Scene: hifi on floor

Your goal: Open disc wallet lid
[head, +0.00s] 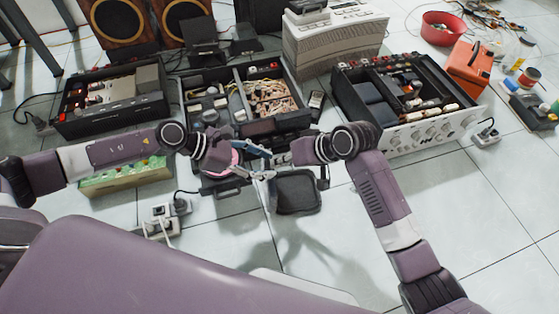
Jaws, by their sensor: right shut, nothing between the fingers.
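A black disc wallet (298,192), a rounded square case, lies on the tiled floor in front of the open black equipment case. Its lid looks closed, lying flat. My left gripper (265,162) is just left of and behind the wallet, its fingers spread apart with nothing seen between them. My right gripper (282,159) is shut and empty above the wallet's far edge, close to the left gripper's fingers. My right wrist and gripper hide part of the wallet's back edge.
An open black case (300,118) with parts and cables stands behind the grippers. An opened amplifier (452,122) is at right. A green box (125,178) and a power strip (157,226) are at left. Floor tiles in front and right are clear.

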